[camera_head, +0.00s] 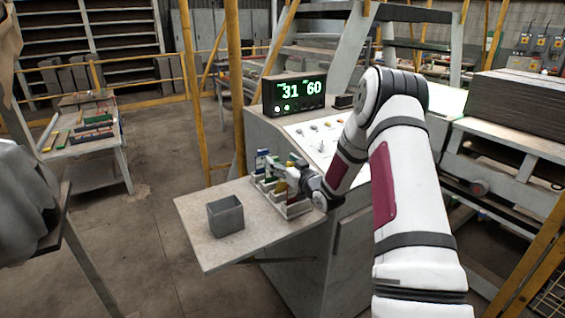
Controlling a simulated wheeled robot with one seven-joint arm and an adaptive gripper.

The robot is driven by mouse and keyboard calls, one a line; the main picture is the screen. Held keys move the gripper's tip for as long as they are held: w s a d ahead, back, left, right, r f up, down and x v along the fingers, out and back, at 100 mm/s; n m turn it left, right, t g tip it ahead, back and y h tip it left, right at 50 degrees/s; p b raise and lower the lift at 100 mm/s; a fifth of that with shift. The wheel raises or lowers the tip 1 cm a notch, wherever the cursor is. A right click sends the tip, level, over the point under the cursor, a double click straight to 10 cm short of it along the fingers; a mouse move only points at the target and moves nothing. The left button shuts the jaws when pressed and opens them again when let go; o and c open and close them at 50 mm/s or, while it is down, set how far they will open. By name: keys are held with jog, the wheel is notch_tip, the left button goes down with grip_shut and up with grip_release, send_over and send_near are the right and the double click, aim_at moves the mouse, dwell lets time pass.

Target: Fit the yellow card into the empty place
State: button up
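A pale rack (297,210) stands at the right end of a small fold-out shelf. Several coloured cards stand upright in it, with blue, green, yellow and red showing. A yellow card (281,187) appears in the front part of the rack area, close under my gripper. My gripper (268,166) is over the rack, reaching in from the right among the card tops. Its fingers are small and overlap the cards, so I cannot tell whether they hold one. The empty place in the rack is hidden or too small to make out.
A grey open box (226,216) stands on the shelf (195,205) left of the rack, with bare shelf around it. A display reading 31 and 60 (294,93) sits on the console behind. A side table (85,150) with coloured strips is at the far left.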

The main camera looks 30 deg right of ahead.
jog(key=shift+s+f, duration=0.1)
jog(key=shift+f, duration=0.2)
jog(key=s, duration=1.2)
jog(key=shift+d+r, duration=0.2)
jog(key=shift+r, duration=0.05)
jog(key=shift+w, duration=0.1)
jog(key=s+a+r+g+h, duration=0.35)
jog(key=a+r+g, duration=0.4)
jog(key=r, duration=0.65)
jog(key=s+a+r+g+y, duration=0.1)
jog(key=s+a, duration=0.4)
jog(key=s, duration=0.4)
jog(key=s+a+r+g+y, duration=0.1)
jog(key=s+a+g, duration=0.1)
jog(key=s+a, duration=0.4)
jog(key=s+a+r+g+y, duration=0.1)
jog(key=s+a, duration=0.4)
jog(key=s, duration=0.8)
jog(key=shift+s+a+r+g, duration=0.35)
jog(key=shift+s+r+g, duration=0.1)
jog(key=shift+r, duration=0.15)
